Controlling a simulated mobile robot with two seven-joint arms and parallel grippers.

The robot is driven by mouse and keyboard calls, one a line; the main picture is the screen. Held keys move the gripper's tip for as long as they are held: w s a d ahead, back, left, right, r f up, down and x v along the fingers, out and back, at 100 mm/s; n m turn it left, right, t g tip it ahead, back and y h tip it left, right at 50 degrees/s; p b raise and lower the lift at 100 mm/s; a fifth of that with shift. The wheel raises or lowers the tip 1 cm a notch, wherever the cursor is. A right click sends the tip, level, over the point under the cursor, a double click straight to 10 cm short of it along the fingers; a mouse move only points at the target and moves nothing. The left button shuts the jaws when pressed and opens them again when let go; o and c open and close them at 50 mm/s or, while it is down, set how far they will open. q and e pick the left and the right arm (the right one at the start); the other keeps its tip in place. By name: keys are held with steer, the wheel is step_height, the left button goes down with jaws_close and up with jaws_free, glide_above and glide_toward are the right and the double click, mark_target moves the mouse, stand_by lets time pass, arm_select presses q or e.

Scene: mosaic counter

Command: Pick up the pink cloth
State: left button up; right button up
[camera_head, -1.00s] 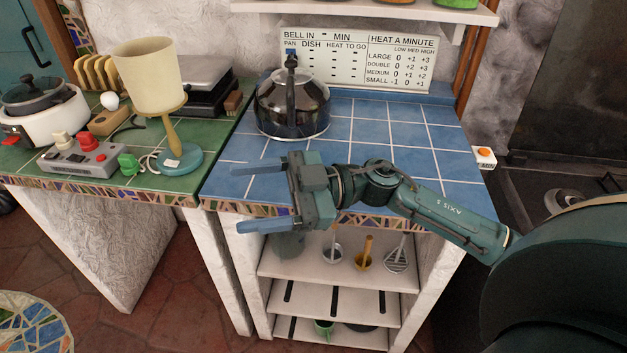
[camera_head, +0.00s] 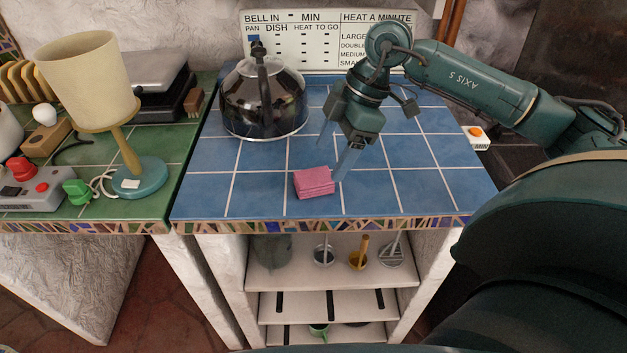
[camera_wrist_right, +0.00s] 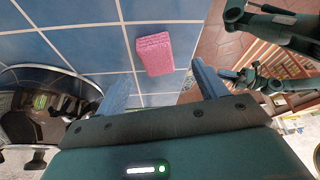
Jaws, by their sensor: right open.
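The pink cloth (camera_head: 314,183) is a small folded block lying on the blue tiled counter, near its front edge. It also shows in the right wrist view (camera_wrist_right: 154,54), beyond the fingers and between them across the picture. My right gripper (camera_head: 336,160) points down over the counter, just behind and above the cloth. Its two blue fingers are apart with nothing between them; in the right wrist view the open gripper (camera_wrist_right: 160,88) shows at the bottom. Whether a fingertip touches the cloth I cannot tell.
A dark kettle (camera_head: 264,98) stands on the counter left of the gripper. A sign board (camera_head: 325,45) stands at the back. A lamp (camera_head: 125,150) stands on the green counter at left. A small box with an orange button (camera_head: 475,138) sits at the right edge. The right counter is clear.

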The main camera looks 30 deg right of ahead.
mark_target(315, 176)
steer(key=shift+w+x, duration=0.15)
steer(key=shift+x, duration=1.3)
steer(key=shift+w+x, duration=0.2)
steer(key=shift+x, duration=1.3)
steer(key=shift+a+r, duration=0.15)
steer(key=shift+a, duration=0.05)
steer(key=shift+c, duration=0.5)
steer(key=c, duration=1)
steer(key=shift+o, duration=0.2)
steer(key=shift+r, duration=0.1)
step_height(315, 176, up, 10)
steer(key=shift+p, duration=0.35)
